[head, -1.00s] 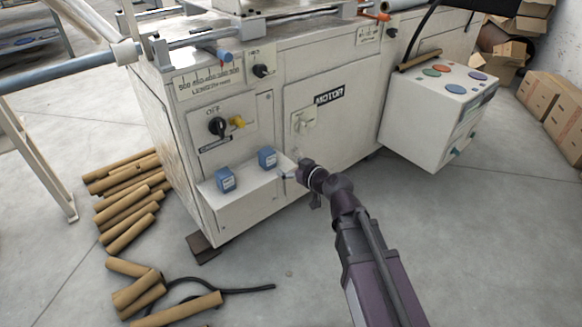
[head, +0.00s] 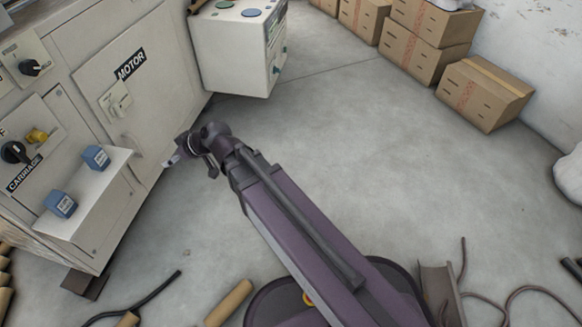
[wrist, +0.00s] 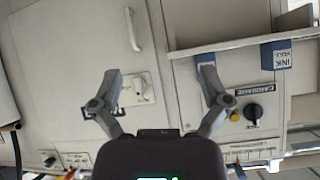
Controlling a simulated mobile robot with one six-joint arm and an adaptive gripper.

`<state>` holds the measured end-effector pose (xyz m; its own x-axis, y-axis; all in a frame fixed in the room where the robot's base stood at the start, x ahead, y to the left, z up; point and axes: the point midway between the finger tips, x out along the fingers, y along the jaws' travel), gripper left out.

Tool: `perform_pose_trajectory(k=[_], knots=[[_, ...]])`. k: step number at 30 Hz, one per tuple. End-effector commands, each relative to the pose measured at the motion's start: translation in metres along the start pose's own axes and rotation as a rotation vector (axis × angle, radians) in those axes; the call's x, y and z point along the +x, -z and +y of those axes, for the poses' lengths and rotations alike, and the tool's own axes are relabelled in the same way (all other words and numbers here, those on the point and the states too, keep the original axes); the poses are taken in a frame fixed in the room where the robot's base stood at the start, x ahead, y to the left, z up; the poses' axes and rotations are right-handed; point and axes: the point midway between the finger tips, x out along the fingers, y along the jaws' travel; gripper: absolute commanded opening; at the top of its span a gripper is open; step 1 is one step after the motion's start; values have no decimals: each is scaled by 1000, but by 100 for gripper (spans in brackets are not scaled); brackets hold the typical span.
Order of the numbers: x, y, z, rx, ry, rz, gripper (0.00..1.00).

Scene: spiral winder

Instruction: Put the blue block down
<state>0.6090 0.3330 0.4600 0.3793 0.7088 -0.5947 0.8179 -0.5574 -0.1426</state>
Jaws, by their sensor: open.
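Two blue blocks stand upright on a white shelf (head: 88,196) on the machine's front. One blue block (head: 95,157) is near the shelf's right end, the other blue block (head: 60,204) near its left end. My gripper (head: 170,161) is right of the shelf, apart from both blocks, in front of the motor door. The wrist view is upside down; there my gripper (wrist: 161,73) is open with nothing between its fingers. One block (wrist: 205,57) shows just beyond the right fingertip, partly hidden by it; the labelled block (wrist: 276,56) is farther right.
The machine's motor door (head: 138,75) and carriage knob (head: 14,152) are close by. A white control box (head: 235,50) juts out behind. Cardboard boxes (head: 484,92) stand at the back right. Tubes (head: 229,303) and a dark cable (head: 140,304) lie on the floor. Open floor is to the right.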

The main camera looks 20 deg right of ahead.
Motion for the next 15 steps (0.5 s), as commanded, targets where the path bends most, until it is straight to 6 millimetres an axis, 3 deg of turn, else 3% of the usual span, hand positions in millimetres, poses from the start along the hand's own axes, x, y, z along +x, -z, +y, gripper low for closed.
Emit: perform_pose_trajectory(k=[6,15], knots=[[-51,-73,59,202,-110,-251,96],[-143,-173,117,553,-347,-578,96]])
